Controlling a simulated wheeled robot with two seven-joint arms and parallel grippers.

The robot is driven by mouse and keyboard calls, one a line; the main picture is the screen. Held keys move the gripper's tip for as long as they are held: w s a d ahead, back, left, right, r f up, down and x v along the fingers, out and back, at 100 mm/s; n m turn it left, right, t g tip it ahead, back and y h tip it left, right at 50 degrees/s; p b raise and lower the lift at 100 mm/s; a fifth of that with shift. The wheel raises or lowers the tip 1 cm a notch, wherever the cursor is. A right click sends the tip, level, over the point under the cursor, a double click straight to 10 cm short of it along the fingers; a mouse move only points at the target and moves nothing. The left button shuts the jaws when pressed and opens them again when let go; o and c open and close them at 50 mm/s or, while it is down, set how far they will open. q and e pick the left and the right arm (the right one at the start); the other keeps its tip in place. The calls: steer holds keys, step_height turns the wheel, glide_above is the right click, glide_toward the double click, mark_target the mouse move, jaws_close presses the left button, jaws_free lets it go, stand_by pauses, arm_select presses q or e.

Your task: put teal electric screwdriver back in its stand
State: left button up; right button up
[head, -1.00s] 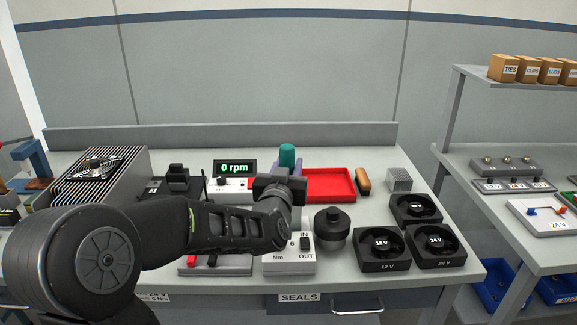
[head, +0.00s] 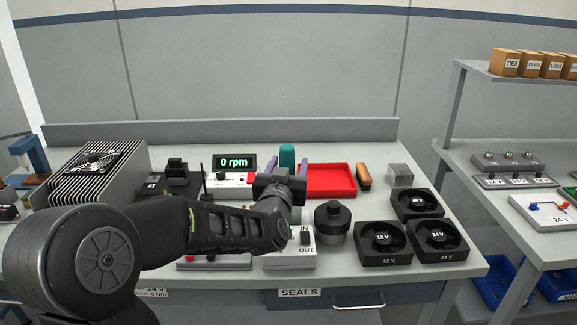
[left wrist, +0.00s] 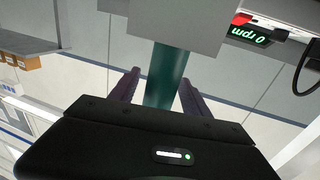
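The teal screwdriver (head: 287,156) stands upright at the middle of the bench, its rounded top showing above my left gripper. In the left wrist view its teal body (left wrist: 167,78) runs between my fingers to a grey block (left wrist: 172,22), which may be its stand. My left gripper (head: 287,166) is open, with one purple finger on each side of the screwdriver and visible gaps beside it. The gripper body hides the screwdriver's lower part and its base in the head view. My right gripper is out of view.
A red tray (head: 328,180) lies right of the gripper. A 0 rpm display unit (head: 234,164) stands left. A dark round knob (head: 332,220), a grey IN/OUT box (head: 290,258) and several black fans (head: 384,243) are near the front. The back strip is mostly clear.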

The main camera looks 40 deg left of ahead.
arm_select(q)
steer(key=shift+s, duration=0.1)
steer(key=v, duration=0.7)
steer(key=shift+s+d+b, duration=0.25)
steer(key=shift+b, duration=0.05)
steer(key=shift+f, duration=0.1)
stand_by(0.8)
